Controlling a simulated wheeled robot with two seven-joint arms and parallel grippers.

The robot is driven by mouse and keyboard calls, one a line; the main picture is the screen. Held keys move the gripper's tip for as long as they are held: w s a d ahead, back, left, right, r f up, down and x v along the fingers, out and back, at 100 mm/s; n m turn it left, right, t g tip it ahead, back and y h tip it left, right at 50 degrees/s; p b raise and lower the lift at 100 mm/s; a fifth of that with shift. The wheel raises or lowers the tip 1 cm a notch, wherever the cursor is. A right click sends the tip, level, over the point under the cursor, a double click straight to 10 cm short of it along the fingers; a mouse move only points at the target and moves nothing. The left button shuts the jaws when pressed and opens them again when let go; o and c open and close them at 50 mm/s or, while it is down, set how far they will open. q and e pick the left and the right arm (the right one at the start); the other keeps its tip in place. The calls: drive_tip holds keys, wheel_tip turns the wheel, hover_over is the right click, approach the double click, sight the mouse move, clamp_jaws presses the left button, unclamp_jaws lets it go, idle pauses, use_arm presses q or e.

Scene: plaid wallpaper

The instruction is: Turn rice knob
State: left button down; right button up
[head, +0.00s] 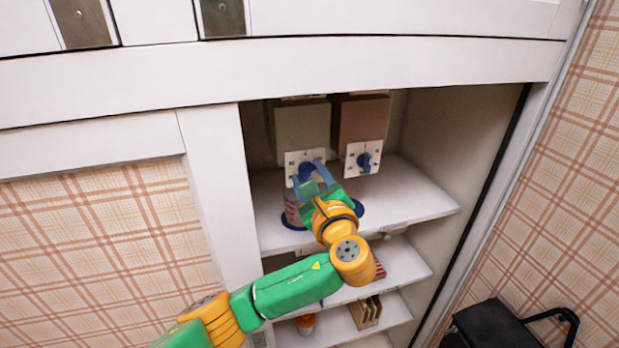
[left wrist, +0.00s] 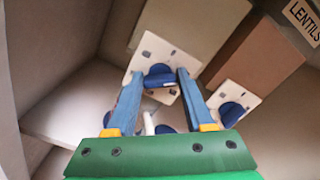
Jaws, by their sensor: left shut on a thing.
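A grey-beige dispenser (head: 302,128) hangs at the left inside the cabinet, with a white plate and a blue knob (head: 306,171) at its lower front. Its name label is not readable. My left gripper (head: 311,177) reaches up to this plate, its blue fingers on either side of the knob. In the left wrist view the knob (left wrist: 159,76) sits between the fingertips, and the gripper is shut on it. A reddish-brown dispenser (head: 361,118) hangs to the right with its own blue knob (head: 365,161). A "LENTILS" label (left wrist: 303,18) shows above it in the left wrist view. My right gripper is out of view.
The upper shelf (head: 420,200) lies below the dispensers and holds dark blue round items, partly hidden by my arm. Lower shelves hold a few small objects. The cabinet's side walls frame the opening. A black object (head: 490,325) with a handle stands at the bottom right.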

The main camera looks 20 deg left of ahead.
use_arm(q)
drive_tip(key=n+b, duration=0.1)
drive_tip(key=n, duration=0.1)
drive_tip(key=n+b, duration=0.1)
drive_tip(key=n, duration=0.1)
drive_tip(key=n+b, duration=0.1)
drive_tip(key=n, duration=0.1)
drive_tip(key=shift+f, duration=0.25)
drive_tip(key=n+b, duration=0.2)
drive_tip(key=n, duration=0.1)
drive_tip(key=shift+n, duration=0.4)
drive_tip(key=shift+a+n+b, duration=0.1)
drive_tip(key=shift+n+b, duration=0.3)
drive_tip(key=shift+n, duration=0.2)
drive_tip(key=shift+r, duration=0.15)
drive_tip(key=shift+c, duration=1.4)
unclamp_jaws()
